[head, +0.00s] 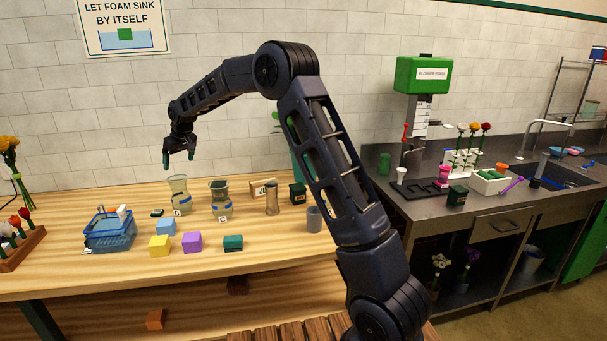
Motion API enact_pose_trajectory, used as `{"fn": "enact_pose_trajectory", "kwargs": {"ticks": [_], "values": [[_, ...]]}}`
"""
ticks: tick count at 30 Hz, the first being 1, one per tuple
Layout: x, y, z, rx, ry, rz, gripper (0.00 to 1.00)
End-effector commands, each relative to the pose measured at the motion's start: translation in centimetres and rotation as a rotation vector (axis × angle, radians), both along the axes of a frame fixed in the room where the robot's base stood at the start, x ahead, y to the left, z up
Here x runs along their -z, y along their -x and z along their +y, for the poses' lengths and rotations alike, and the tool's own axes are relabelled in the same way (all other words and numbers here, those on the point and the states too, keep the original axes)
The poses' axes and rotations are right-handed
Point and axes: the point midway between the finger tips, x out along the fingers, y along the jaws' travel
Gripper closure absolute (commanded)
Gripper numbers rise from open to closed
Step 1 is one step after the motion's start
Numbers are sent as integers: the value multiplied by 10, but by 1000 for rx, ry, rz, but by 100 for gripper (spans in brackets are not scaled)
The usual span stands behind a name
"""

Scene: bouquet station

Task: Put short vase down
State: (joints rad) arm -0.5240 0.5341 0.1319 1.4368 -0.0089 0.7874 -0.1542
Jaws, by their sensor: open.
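My gripper (179,163) is open and empty, pointing down above a clear glass vase marked B (178,190). That vase stands upright on the wooden table, and the fingertips look apart from its rim. A second clear glass vase, marked C (221,203), stands upright to its right. A slim brownish vessel (272,199) stands further right, and a small grey cup (314,219) sits beside my arm. I cannot tell from labels which one is the short vase.
Blue (166,227), yellow (159,246), purple (192,242) and dark green (233,243) blocks lie in front of the vases. The table's front strip is mostly clear. A grey sink counter (425,211) is at right.

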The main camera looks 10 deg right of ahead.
Motion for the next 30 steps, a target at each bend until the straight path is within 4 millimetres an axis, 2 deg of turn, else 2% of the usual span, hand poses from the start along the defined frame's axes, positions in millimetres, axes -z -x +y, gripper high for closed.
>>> {"fn": "enact_pose_trajectory", "kwargs": {"ticks": [2,5,14,21,30], "values": [[-9,2,-11,11,0,-4,10],[-27,8,-37,36,4,-8,10],[-87,51,-150,155,21,-18,10],[-123,102,-236,254,28,-24,10],[-145,181,-333,385,34,-26,10]]}}
